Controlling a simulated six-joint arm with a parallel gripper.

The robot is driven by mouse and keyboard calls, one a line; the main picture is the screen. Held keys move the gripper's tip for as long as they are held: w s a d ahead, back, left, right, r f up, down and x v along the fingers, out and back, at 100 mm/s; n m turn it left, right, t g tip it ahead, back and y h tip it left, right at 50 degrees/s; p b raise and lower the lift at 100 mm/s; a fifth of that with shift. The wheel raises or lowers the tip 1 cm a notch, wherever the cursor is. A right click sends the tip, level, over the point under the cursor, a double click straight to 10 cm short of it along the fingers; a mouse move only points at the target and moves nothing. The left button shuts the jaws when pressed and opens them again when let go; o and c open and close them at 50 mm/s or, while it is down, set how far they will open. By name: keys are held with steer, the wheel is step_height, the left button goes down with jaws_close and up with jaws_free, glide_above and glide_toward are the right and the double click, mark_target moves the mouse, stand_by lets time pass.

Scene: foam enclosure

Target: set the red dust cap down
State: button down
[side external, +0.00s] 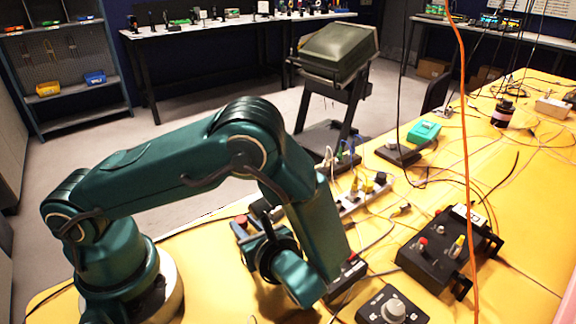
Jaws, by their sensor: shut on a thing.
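My gripper (246,226) is beyond my forearm and wrist, low over the yellow table, and my own arm partly hides it. It is shut on a small red piece (241,220) at its tip, which looks like the red dust cap. The piece is very small in this view. I cannot tell whether it touches the table or is a little above it.
A black box (440,250) with a red knob stands to the right, with a black dial box (392,308) in front. A power strip (350,205) with plugs lies behind my forearm. An orange cable (467,130) hangs down at the right. Loose cables cross the table (540,215).

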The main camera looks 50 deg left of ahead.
steer(key=shift+f, duration=0.4)
steer(key=shift+f, duration=0.15)
steer(key=c, duration=0.6)
jaws_free()
